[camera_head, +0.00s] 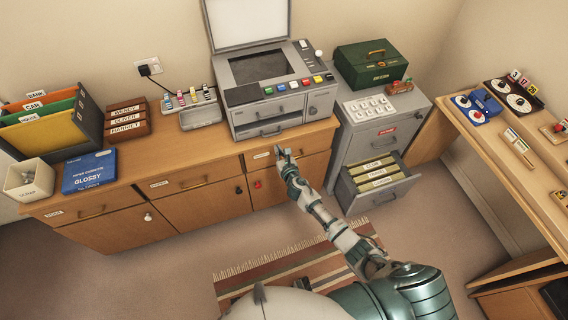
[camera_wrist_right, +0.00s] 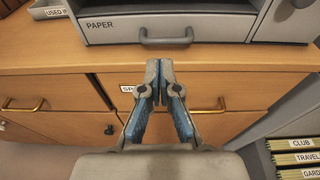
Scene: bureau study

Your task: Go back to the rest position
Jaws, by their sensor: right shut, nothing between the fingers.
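My right arm reaches forward in the head view. Its gripper (camera_head: 283,153) is in front of the wooden cabinet (camera_head: 205,207), near the top drawer below the printer. In the right wrist view the gripper (camera_wrist_right: 159,66) has its two fingertips together, with nothing between them. It is over the front of a cabinet drawer (camera_wrist_right: 205,88) and hides part of its label. I cannot tell whether it touches the drawer front. My left gripper does not show in either view.
A grey printer (camera_head: 270,85) with its lid raised stands on the cabinet. To its right, a grey filing cabinet (camera_head: 365,135) has an open drawer (camera_head: 375,182) with labelled folders. A wooden desk (camera_head: 515,130) stands at the right. A striped rug (camera_head: 300,268) lies on the floor.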

